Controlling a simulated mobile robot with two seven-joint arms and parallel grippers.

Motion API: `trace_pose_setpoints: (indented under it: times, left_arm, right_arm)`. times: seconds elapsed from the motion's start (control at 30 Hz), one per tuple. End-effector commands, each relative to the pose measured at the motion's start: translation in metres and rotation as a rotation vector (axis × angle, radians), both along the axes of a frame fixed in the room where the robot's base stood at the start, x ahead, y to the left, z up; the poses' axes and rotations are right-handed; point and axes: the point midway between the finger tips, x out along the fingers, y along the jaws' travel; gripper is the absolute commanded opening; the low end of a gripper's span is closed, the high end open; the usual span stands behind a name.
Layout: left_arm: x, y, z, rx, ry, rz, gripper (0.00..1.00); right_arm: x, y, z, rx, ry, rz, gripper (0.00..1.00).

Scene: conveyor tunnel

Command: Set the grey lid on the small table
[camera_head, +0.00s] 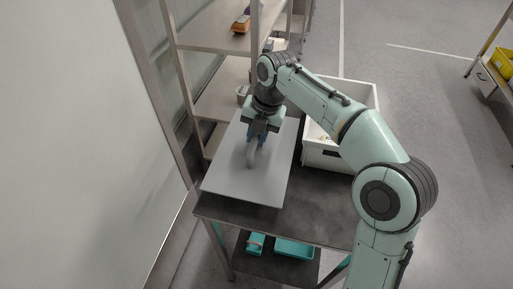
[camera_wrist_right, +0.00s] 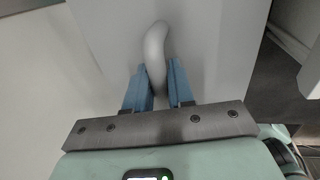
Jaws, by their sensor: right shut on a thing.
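The grey lid (camera_head: 225,180) is a flat panel with a curved grey handle (camera_head: 251,158) on top. My right gripper (camera_head: 255,143) points down and is shut on this handle. In the right wrist view the handle (camera_wrist_right: 155,45) runs between the blue fingers (camera_wrist_right: 160,88), with the lid's surface (camera_wrist_right: 205,45) behind it. The lid is over the left part of the small dark table (camera_head: 325,212) and covers that part. I cannot tell whether it touches the table top. My left gripper is not in view.
A white crate (camera_head: 322,157) stands at the table's back right. A shelf rack (camera_head: 218,95) with a few items is behind the lid. A pale wall (camera_head: 80,150) is on the left. Teal bins (camera_head: 295,248) sit beneath the table. The table's front right is bare.

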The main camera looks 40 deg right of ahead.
Motion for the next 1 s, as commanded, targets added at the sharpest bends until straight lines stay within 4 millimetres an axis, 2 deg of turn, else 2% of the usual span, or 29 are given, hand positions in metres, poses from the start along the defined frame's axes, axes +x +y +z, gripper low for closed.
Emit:
trace_pose_setpoints:
  times: [0.13,0.3,0.67,0.7,0.77,1.0]
  left_arm:
    - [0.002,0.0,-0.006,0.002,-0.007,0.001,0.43]
    - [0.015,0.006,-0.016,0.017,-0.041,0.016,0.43]
    - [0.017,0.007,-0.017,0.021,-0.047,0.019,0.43]
    - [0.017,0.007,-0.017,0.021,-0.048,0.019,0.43]
    - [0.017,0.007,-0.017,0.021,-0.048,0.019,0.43]
    - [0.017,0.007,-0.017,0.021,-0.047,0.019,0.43]
  right_arm:
    - [-0.001,0.0,-0.018,0.0,0.002,-0.001,0.0]
    - [0.0,0.0,-0.041,0.0,0.001,-0.001,0.0]
    - [0.0,0.0,-0.044,-0.001,-0.001,0.0,0.0]
    - [0.0,0.0,-0.044,-0.001,0.001,0.0,0.33]
    - [0.0,0.0,-0.044,0.0,0.0,0.0,0.48]
    - [0.0,0.0,-0.044,0.0,0.0,0.0,0.48]
